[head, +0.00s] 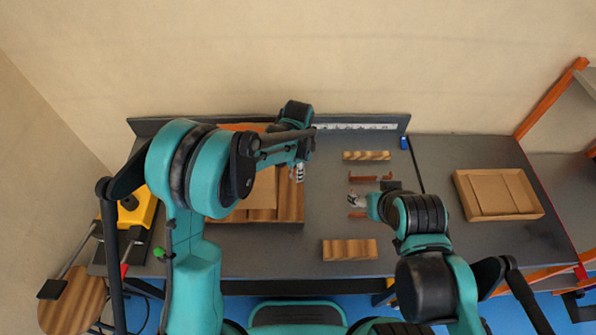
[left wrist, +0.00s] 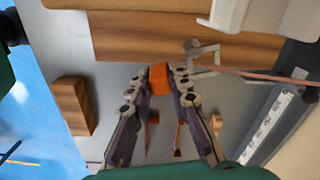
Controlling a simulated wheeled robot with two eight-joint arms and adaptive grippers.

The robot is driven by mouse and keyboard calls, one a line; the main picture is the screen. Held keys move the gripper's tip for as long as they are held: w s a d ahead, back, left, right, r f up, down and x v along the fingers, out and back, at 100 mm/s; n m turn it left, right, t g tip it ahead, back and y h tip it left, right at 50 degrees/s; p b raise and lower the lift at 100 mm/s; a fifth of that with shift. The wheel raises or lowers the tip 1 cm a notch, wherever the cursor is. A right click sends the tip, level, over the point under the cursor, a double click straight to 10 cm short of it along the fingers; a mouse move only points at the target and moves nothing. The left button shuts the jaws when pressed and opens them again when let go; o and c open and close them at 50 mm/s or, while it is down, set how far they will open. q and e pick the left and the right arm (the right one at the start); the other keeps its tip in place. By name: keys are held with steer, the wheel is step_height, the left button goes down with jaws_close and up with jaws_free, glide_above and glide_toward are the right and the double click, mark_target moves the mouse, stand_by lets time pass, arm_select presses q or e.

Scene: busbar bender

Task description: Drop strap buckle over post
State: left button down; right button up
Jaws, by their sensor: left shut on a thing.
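My left gripper (head: 298,173) is over the right edge of the wooden board in the head view. In the left wrist view, its fingers (left wrist: 160,70) are shut on a small orange piece (left wrist: 158,80); I cannot tell whether it is part of the strap. A bent metal frame that looks like a buckle (left wrist: 203,52) is just beside the right fingertip, with a thin orange-brown strap (left wrist: 255,74) running right from it. I cannot make out a post for certain. My right gripper (head: 357,201) is near the orange brackets; its jaw opening is too small to tell.
Wooden blocks (head: 366,155) (head: 350,250) and orange brackets (head: 370,178) are on the grey bench. A cardboard tray (head: 497,193) lies at the right, a yellow machine (head: 138,208) at the left. The wooden board (head: 291,197) is partly under my left arm. Bench between board and blocks is bare.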

arm_select(q)
steer(key=shift+f+b, duration=2.65)
steer(key=shift+f, duration=0.45)
steer(key=c, duration=1.3)
jaws_free()
steer(key=shift+c, duration=0.2)
steer(key=shift+r, duration=0.15)
step_height(320, 180, up, 12)
steer(key=shift+f, duration=0.15)
steer(key=shift+s, duration=0.1)
steer(key=s+a+r+n+t+b, duration=0.1)
steer(key=s+a+r+n+t, duration=0.4)
steer(key=s+a+n, duration=0.5)
steer(key=s+a+f+n+t+b, duration=0.1)
steer(key=s+a+f+n+t, duration=0.1)
steer(key=s+a+n, duration=0.3)
steer(key=s+a, duration=0.3)
steer(key=shift+s+a+b, duration=0.25)
steer(key=shift+b, duration=0.05)
